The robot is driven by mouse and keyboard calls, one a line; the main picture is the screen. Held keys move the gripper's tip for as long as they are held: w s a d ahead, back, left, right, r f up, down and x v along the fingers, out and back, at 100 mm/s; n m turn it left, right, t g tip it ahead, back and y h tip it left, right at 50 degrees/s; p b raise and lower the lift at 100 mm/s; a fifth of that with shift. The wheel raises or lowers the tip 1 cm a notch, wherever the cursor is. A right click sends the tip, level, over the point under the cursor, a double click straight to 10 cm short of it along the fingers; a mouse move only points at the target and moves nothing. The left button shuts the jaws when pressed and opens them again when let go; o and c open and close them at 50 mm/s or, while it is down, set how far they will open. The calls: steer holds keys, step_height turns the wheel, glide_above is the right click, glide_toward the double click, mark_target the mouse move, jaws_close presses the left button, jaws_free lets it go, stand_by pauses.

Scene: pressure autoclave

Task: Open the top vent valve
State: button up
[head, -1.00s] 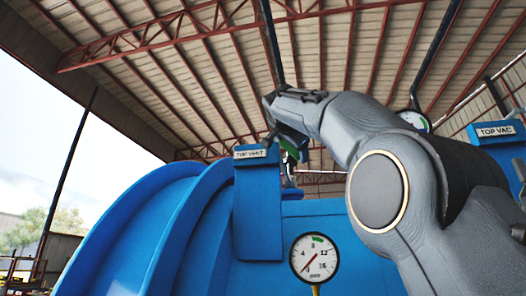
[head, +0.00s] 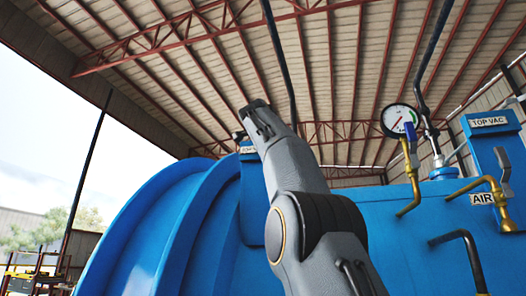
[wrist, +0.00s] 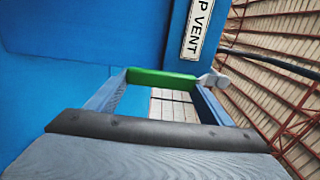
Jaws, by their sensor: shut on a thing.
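The vent panel is a blue upright plate with a white label. In the head view its label (head: 248,149) is mostly covered by my arm. In the wrist view the label (wrist: 197,30) reads "P VENT", cut off at the top edge. A green bar (wrist: 162,80), which looks like the valve's handle, spans between the ends of my two fingers, close to the panel. My gripper (wrist: 165,84) is shut on this green handle. In the head view the fingers and the handle are hidden behind my wrist.
The large blue vessel (head: 140,235) fills the lower part of the head view. At right stand a round gauge (head: 400,120), brass pipes (head: 412,180), the "TOP VAC" plate (head: 489,122) and an "AIR" label (head: 482,199). Open air lies above the vessel, under the roof.

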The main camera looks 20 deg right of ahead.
steer(key=shift+w+a, duration=0.1)
stand_by(0.4)
steer(key=o, duration=1.2)
steer(key=b+v, duration=0.4)
steer(key=v, duration=0.3)
steer(key=shift+s+a, duration=0.25)
steer(key=shift+s, duration=0.05)
steer(key=shift+s+f, duration=0.1)
